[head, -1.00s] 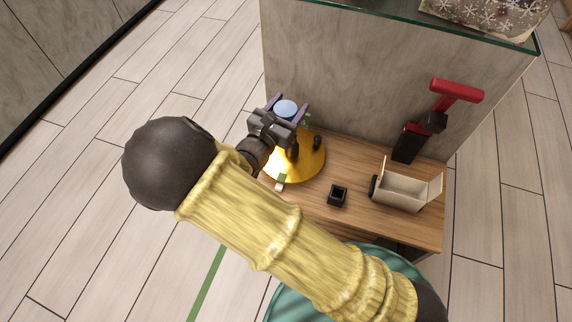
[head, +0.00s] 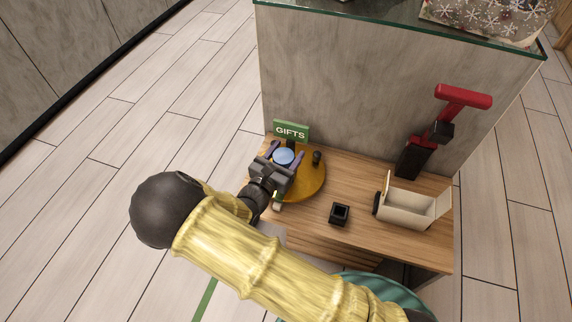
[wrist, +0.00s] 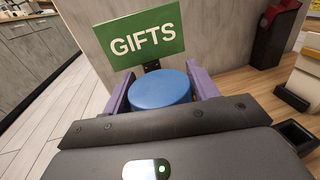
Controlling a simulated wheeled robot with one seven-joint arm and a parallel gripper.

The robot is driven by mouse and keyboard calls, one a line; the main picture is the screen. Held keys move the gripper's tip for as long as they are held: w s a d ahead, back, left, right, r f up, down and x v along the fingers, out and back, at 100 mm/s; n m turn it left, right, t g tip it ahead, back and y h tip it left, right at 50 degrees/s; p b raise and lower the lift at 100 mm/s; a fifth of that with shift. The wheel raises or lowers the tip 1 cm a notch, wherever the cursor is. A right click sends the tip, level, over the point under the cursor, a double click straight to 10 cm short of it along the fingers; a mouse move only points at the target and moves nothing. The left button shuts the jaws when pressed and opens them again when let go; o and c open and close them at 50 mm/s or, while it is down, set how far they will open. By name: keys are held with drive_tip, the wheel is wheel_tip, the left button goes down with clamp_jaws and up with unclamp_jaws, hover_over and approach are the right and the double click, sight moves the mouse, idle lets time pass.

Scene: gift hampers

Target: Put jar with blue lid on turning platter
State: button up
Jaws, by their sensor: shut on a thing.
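The jar with the blue lid (head: 284,156) is between the purple fingers of my gripper (head: 285,153), which is shut on it. In the wrist view the blue lid (wrist: 160,90) fills the space between the fingers, and the jar's body is hidden below it. The turning platter (head: 308,187) is a round golden disc on the wooden table. My gripper and the jar are over its left part. I cannot tell whether the jar's base touches the platter.
A green GIFTS sign (head: 291,131) stands just behind the jar. A small dark object (head: 317,157) is on the platter's right part. A black square cup (head: 339,214), an open cream box (head: 408,207) and a red-and-black device (head: 428,140) stand to the right. A grey panel (head: 350,100) rises behind.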

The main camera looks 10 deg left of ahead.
drive_tip(key=shift+f+b, duration=1.1)
drive_tip(key=shift+f, duration=1.1)
drive_tip(key=shift+f, duration=0.15)
drive_tip(key=o, duration=1.2)
drive_tip(key=shift+s+a+r, duration=0.1)
drive_tip(key=shift+s+r, duration=0.1)
drive_tip(key=shift+s, duration=0.05)
drive_tip(key=p+v, duration=0.5)
drive_tip(key=v, duration=0.6)
drive_tip(key=shift+s, duration=0.25)
